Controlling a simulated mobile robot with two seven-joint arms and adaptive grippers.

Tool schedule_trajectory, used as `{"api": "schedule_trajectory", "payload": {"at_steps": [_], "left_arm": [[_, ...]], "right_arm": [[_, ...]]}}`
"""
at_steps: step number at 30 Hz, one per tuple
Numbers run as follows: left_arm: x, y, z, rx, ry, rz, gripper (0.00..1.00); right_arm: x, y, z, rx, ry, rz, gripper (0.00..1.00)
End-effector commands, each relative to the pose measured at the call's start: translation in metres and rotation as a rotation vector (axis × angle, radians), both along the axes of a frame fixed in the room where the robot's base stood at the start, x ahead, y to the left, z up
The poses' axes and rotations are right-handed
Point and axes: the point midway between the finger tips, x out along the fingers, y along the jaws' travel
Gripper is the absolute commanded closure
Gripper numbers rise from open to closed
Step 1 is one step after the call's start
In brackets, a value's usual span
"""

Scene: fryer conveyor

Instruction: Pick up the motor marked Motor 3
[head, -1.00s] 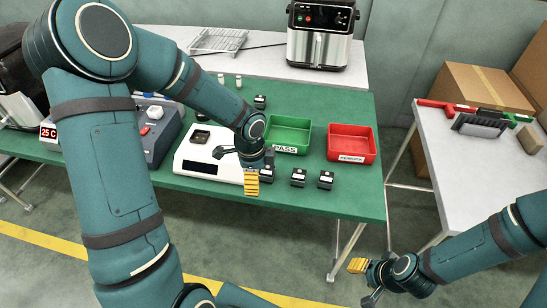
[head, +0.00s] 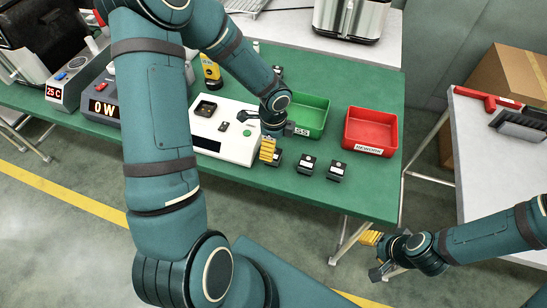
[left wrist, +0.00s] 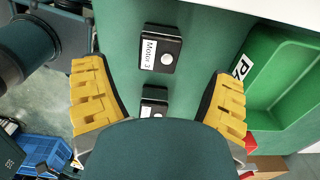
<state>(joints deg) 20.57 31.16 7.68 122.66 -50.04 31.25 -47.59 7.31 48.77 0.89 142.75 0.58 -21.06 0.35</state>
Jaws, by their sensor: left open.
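Motor 3 (left wrist: 160,49) is a small black block with a white label and a round pale top mark. In the left wrist view it lies between and ahead of the spread yellow fingers of my left gripper (left wrist: 158,97), apart from both. In the head view it appears to be the leftmost motor (head: 277,159) of the front row, partly hidden by my left gripper (head: 272,143). My left gripper is open and empty above the green table. My right gripper (head: 374,255) hangs beyond the table's front edge, its fingers apart and nothing visible between them.
A second motor (left wrist: 154,105) lies close to Motor 3; another (head: 337,171) sits farther right. The green PASS bin (head: 311,117) and red REWORK bin (head: 371,130) stand behind the row. A white tester (head: 235,150) is to the left. The front right of the table is clear.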

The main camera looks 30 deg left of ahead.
Motion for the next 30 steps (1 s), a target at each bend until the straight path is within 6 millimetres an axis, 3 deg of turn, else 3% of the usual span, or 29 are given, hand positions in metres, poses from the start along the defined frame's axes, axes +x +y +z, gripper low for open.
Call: {"api": "schedule_trajectory", "payload": {"at_steps": [5, 15, 24, 26, 30], "left_arm": [[0.0, 0.0, -0.011, -0.001, -0.001, 0.0, 0.15], [-0.002, 0.0, -0.055, -0.001, 0.0, -0.001, 0.15], [-0.001, 0.0, -0.057, -0.001, -0.002, 0.0, 0.15], [-0.001, 0.0, -0.057, -0.001, -0.002, 0.0, 0.33], [-0.001, 0.0, -0.057, -0.001, -0.002, 0.0, 0.82]], "right_arm": [[-0.001, 0.0, -0.003, 0.0, 0.002, 0.002, 0.53], [-0.005, 0.001, -0.016, 0.003, 0.011, 0.009, 0.53], [-0.005, 0.001, -0.015, 0.003, 0.012, 0.01, 0.53], [-0.005, 0.001, -0.015, 0.003, 0.012, 0.01, 0.53], [-0.005, 0.001, -0.015, 0.003, 0.012, 0.009, 0.53]]}}
